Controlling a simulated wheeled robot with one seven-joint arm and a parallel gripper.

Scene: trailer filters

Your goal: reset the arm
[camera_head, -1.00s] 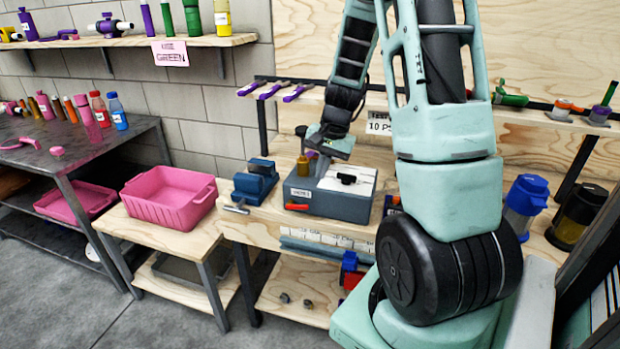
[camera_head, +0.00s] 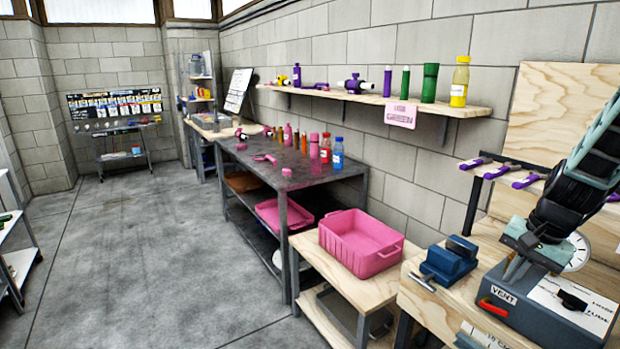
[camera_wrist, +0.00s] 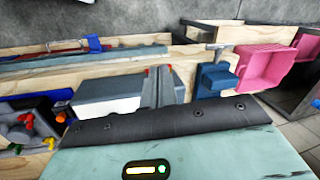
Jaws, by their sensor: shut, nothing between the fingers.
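My gripper (camera_head: 513,272) is at the right of the head view, over the grey box marked VENT (camera_head: 540,308). Its fingers point down and are shut with nothing between them. My arm comes down to it from the right edge, bent at the wrist. In the wrist view the fingers (camera_wrist: 158,88) show above the dark edge of my gripper's body, in front of the grey and white box (camera_wrist: 108,95). I cannot tell whether the fingertips touch the box.
A blue vise (camera_head: 448,262) stands just left of the box on the wooden bench. A pink bin (camera_head: 360,243) sits on a lower stand further left. A dark metal table (camera_head: 285,165) holds several bottles. A wall shelf (camera_head: 375,98) runs above.

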